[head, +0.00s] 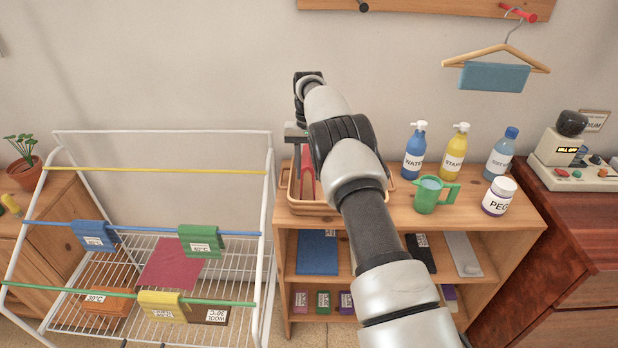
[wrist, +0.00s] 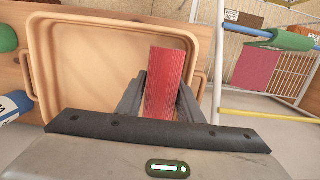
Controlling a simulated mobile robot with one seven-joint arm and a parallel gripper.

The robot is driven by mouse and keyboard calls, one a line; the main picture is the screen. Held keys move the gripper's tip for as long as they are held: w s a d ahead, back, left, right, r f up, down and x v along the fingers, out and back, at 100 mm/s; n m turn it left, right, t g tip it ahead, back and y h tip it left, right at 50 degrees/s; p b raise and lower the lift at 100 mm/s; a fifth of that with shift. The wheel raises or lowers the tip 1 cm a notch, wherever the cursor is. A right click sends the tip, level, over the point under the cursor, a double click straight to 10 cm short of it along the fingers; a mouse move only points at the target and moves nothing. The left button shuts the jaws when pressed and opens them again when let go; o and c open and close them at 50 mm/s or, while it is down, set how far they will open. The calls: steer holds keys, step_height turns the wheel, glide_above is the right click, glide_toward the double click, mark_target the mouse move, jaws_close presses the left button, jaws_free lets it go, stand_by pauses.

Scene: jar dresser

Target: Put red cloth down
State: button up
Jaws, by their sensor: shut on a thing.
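The red cloth (wrist: 166,82) is between the two fingers of my gripper (wrist: 160,97) in the wrist view. My gripper is shut on it and is over the tan basket (wrist: 85,24). In the head view the red cloth (head: 307,172) hangs from my gripper (head: 298,150) at the basket (head: 300,208) on top of the wooden shelf unit. My arm hides much of the basket. I cannot tell whether the cloth touches the basket floor.
A white drying rack (head: 268,190) stands at left with several cloths, including a dark red one (head: 172,262). Bottles (head: 414,150), a green mug (head: 432,194) and a white jar (head: 499,196) stand right of the basket. A wall hanger (head: 500,50) holds a blue cloth.

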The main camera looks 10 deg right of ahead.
steer(key=shift+f, duration=1.45)
steer(key=shift+f, duration=0.15)
steer(key=o, duration=0.8)
